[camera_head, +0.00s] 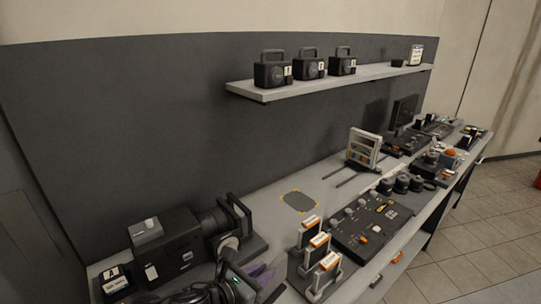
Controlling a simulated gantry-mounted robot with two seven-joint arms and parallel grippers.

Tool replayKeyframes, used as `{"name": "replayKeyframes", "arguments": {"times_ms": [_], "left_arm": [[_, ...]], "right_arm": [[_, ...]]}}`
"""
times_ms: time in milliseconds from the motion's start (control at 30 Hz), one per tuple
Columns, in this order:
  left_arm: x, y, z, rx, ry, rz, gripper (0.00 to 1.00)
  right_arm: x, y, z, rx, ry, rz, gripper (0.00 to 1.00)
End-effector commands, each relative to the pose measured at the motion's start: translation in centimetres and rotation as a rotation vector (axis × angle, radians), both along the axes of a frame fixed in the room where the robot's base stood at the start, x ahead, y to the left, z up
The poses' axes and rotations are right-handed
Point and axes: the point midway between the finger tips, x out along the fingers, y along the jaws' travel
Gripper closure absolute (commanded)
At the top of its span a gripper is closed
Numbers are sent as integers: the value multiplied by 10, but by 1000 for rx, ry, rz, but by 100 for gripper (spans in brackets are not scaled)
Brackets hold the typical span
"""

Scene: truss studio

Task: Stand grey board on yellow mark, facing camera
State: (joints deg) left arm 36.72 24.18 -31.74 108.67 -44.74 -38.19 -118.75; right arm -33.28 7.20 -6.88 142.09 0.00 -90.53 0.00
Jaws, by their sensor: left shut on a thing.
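The yellow mark (299,201) is a set of yellow corner marks around a dark grey patch on the bench, and nothing stands on it. My left gripper (256,284) is low in the picture, nearer than the mark, beside the black video camera. It is shut on a thin, purplish-grey panel (262,273), of which only a small part shows. I cannot tell for certain that this is the grey board; the gripper and arm hide much of it. My right gripper is not in view.
A black video camera (173,250) stands at left. Upright cards in holders (311,233) and a control panel (369,220) lie right of the mark. A framed chart (365,148) stands behind. A shelf (325,82) carries black boxes. The bench around the mark is clear.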

Motion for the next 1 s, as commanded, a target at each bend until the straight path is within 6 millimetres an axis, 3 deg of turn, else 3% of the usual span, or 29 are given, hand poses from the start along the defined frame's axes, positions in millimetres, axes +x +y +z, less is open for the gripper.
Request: {"name": "replayKeyframes", "arguments": {"times_ms": [100, 200, 433, 700, 1000], "left_arm": [[0, 33, 28, -9, -2, 147, 100], [-1, 67, 43, -9, 1, 273, 100], [-7, 120, 60, -8, 3, 462, 100], [-15, 156, 72, -5, 5, 589, 100], [-23, 177, 72, 3, 3, 668, 100]], "right_arm": [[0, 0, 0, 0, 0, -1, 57], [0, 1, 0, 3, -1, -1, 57], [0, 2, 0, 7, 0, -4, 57], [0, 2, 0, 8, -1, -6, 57], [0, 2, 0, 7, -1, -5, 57]]}}
